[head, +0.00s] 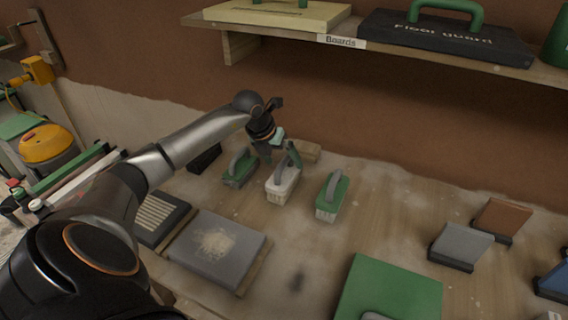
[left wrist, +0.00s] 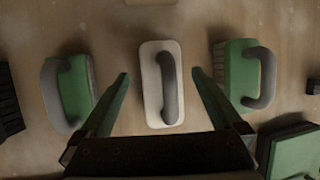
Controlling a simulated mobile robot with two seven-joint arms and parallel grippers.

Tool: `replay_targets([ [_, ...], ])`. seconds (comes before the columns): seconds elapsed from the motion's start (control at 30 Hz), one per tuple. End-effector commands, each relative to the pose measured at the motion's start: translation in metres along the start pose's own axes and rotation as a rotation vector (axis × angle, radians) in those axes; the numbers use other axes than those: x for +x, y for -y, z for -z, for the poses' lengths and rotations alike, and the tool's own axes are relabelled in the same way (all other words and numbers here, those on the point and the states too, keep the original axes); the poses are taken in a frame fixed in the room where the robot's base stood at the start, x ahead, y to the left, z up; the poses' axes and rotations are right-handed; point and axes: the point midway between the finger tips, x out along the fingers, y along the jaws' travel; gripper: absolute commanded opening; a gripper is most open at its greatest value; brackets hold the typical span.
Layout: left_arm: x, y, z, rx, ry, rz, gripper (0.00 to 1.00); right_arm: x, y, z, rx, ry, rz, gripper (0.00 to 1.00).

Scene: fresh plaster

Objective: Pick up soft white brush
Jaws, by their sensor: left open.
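The soft white brush (head: 281,186) stands on the wooden bench between two green brushes. It has a white body and a grey handle. My left gripper (head: 279,158) is open and empty just above it, and partly covers it in the head view. In the left wrist view the white brush (left wrist: 153,84) lies upright in the picture, ahead of and between the spread fingers (left wrist: 161,88). The fingers do not appear to touch it. My right gripper is not in view.
Green brushes stand close on both sides, one left (head: 240,168) and one right (head: 331,196). A wooden block (head: 307,151) lies behind. A shelf (head: 400,54) overhangs the bench's back. A grey board (head: 215,248) and a green board (head: 390,290) lie nearer.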

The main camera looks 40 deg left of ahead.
Motion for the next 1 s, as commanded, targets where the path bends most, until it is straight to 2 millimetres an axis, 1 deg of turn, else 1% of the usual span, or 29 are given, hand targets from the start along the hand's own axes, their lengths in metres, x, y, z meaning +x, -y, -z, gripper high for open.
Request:
replay_targets([
  [0.1, 0.019, 0.002, -0.002, -0.003, -0.002, 0.003, 1.0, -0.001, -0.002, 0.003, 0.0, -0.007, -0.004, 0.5],
  [0.2, 0.029, 0.002, -0.002, -0.001, 0.0, 0.002, 1.0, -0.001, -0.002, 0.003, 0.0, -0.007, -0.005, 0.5],
  [0.3, 0.034, 0.001, -0.002, 0.0, 0.0, 0.001, 1.0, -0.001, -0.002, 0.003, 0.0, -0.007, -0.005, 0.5],
  [0.5, 0.034, 0.001, -0.002, 0.001, 0.0, 0.0, 0.99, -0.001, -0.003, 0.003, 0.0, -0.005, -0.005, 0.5],
  [1.0, 0.033, 0.001, -0.002, 0.0, 0.0, 0.0, 0.43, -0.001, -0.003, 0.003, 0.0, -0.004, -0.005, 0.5],
])
